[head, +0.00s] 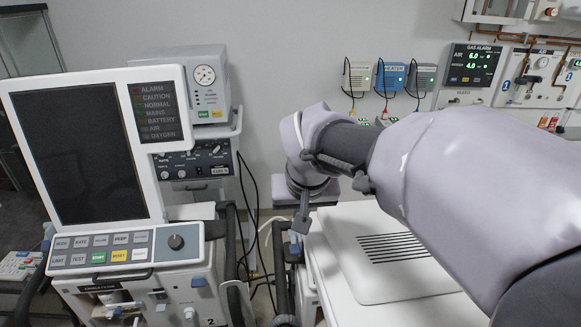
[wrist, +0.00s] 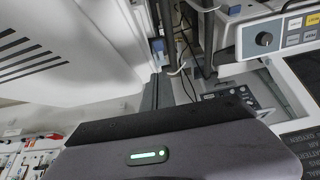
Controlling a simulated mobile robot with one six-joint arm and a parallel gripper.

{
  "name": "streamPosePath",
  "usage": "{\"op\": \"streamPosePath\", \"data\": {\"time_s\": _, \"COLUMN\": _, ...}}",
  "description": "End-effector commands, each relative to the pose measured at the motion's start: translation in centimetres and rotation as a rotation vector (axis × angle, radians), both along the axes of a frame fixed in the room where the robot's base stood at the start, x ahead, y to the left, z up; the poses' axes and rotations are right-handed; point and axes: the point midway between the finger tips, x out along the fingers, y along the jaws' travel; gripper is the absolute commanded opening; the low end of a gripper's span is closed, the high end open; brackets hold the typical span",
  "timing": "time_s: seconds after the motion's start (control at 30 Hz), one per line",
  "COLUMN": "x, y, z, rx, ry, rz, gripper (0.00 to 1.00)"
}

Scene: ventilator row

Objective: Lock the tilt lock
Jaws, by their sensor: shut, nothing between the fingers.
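The ventilator (head: 181,281) with a dark tilted screen (head: 78,155) stands at the left in the head view. Its button panel (head: 125,249) with a round knob is below the screen. I cannot tell which part is the tilt lock. My gripper (head: 301,226) points down over the gap between the ventilator and the white unit on the right, apart from the panel. It is shut and empty. In the wrist view my gripper's dark body with a green light fills the lower middle, and its fingertips are hidden. The knob panel (wrist: 272,37) shows there at upper right.
A white unit with a slotted top (head: 350,255) stands at the right under my arm. Dark rails and loose cables run between it and the ventilator. A grey device with a dial (head: 200,90) stands behind. Wall boxes (head: 390,77) and gas panels (head: 473,65) are at the back.

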Motion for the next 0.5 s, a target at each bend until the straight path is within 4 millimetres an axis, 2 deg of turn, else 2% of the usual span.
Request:
{"op": "streamPosePath", "data": {"time_s": 0.2, "x": 0.5, "y": 0.0, "z": 0.4, "rx": -0.006, "ry": 0.021, "rz": 0.000, "gripper": 0.00}}
{"op": "streamPosePath", "data": {"time_s": 0.33, "x": 3.0, "y": 0.2, "z": 2.2, "rx": -0.032, "ry": 0.167, "rz": -0.006, "gripper": 0.00}}
{"op": "streamPosePath", "data": {"time_s": 0.5, "x": 5.7, "y": 0.5, "z": 2.3, "rx": -0.045, "ry": 0.396, "rz": -0.003, "gripper": 0.00}}
